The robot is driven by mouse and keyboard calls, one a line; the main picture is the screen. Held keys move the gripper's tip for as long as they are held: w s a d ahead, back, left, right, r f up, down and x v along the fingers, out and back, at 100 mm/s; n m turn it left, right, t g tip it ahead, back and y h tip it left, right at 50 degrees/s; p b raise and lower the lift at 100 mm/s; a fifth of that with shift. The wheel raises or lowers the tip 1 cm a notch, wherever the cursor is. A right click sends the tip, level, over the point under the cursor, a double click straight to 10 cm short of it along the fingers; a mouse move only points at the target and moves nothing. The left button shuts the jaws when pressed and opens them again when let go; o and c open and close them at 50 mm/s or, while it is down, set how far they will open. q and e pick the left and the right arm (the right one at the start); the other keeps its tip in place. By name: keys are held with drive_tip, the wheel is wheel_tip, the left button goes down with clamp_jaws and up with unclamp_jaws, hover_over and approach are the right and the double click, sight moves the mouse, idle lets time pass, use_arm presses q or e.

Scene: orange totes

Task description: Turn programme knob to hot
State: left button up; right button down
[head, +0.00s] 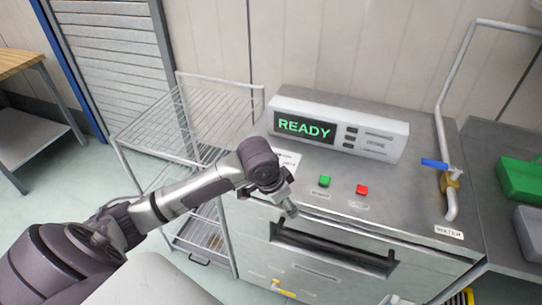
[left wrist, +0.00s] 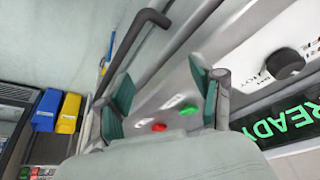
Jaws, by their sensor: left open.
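The programme knob (left wrist: 284,64) is a dark round knob on a pale label plate in the left wrist view, beyond the right finger. Its printed label is partly cut off, and I cannot tell which mark it points to. In the head view my left arm hides the knob; part of a white label (head: 288,158) shows beside the wrist. My left gripper (head: 289,205) is over the front of the steel machine, near its dark handle. In the left wrist view the left gripper (left wrist: 162,92) is open and empty, its fingers apart from the knob. My right gripper is not in view.
A display (head: 305,128) reads READY on the machine (head: 400,190). A green button (head: 324,181) and a red button (head: 362,189) sit on the top. A blue-handled tap (head: 448,175) stands at right, a wire rack (head: 165,125) at left. A dark handle (head: 330,247) crosses the front.

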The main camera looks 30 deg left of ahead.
use_arm(q)
drive_tip(key=w+a+r+n, duration=0.3)
drive_tip(key=w+a+r, duration=0.4)
drive_tip(key=a+r, duration=0.55)
drive_tip(key=shift+y, duration=0.5)
drive_tip(key=x, duration=0.4)
drive_tip(key=p+x, duration=0.1)
drive_tip(key=x, duration=0.3)
drive_tip(key=p+x, duration=0.1)
drive_tip(key=x, duration=0.4)
drive_tip(key=shift+w+a, duration=0.3)
drive_tip(key=shift+w, duration=0.1)
drive_tip(key=shift+w+f, duration=0.2)
drive_tip(key=shift+f, duration=0.2)
drive_tip(key=c, duration=1.1)
drive_tip(key=shift+c, duration=0.2)
